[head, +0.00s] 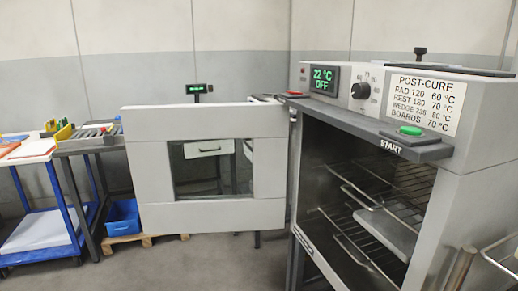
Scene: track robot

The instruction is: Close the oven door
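The oven (473,145) stands at the right with its front opening facing left. Its door (210,213) is swung wide open to the left, hinged at the oven's far front edge. The door is light grey with a window through which a drawer and legs behind show. Inside the oven are wire racks (405,178) and a flat grey slab (385,232) on the lower rack. The display (323,79) reads 22 °C OFF. A green START button (410,130) sits on the ledge above the opening. My gripper is not in view.
A workbench (90,143) with tools stands behind the door at the left. A blue-framed cart (38,242) is at the far left. A blue bin (122,217) sits on a pallet (130,239) on the floor. Open floor (190,268) lies in front of the door.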

